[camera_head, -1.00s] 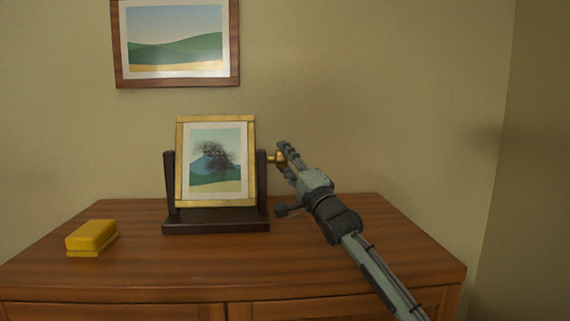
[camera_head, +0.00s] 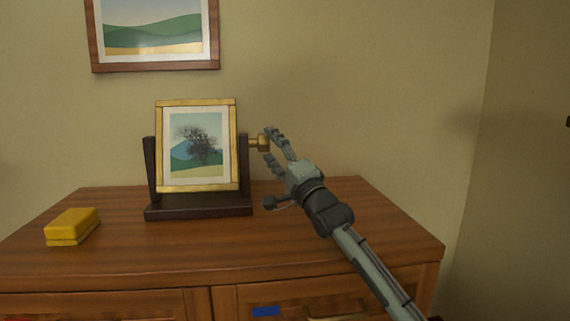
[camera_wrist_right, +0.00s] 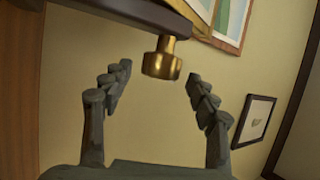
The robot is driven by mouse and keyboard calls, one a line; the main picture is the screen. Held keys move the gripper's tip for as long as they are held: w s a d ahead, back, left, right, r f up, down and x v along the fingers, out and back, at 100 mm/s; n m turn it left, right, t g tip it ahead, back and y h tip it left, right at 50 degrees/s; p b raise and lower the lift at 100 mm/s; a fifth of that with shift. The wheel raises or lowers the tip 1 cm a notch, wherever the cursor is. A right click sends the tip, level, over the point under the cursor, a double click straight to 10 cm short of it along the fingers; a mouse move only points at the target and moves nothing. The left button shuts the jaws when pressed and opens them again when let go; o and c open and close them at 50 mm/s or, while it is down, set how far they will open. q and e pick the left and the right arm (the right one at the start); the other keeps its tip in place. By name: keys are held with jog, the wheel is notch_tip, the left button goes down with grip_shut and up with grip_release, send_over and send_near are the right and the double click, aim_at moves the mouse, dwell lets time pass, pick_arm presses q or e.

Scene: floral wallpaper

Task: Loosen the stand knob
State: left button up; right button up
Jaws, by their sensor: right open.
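The stand knob (camera_head: 260,143) is a brass knob on the right post of the dark picture stand (camera_head: 200,210). The stand holds a gold-framed picture of a tree (camera_head: 196,146), leaning slightly in its posts. My right gripper (camera_head: 270,148) is open just right of the knob, its fingers pointing towards it. In the right wrist view the knob (camera_wrist_right: 162,60) lies between and a little beyond the two spread fingertips (camera_wrist_right: 157,78), with a gap on both sides. The left gripper is not in view.
The stand is on a wooden dresser (camera_head: 330,220). A yellow box (camera_head: 72,226) lies at its left. A framed landscape (camera_head: 155,35) hangs on the wall above. A blue patch (camera_head: 265,311) shows on the drawer front. The dresser top right of the stand is clear.

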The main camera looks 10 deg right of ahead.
jog(key=v, duration=0.9)
jog(key=shift+s, duration=0.1)
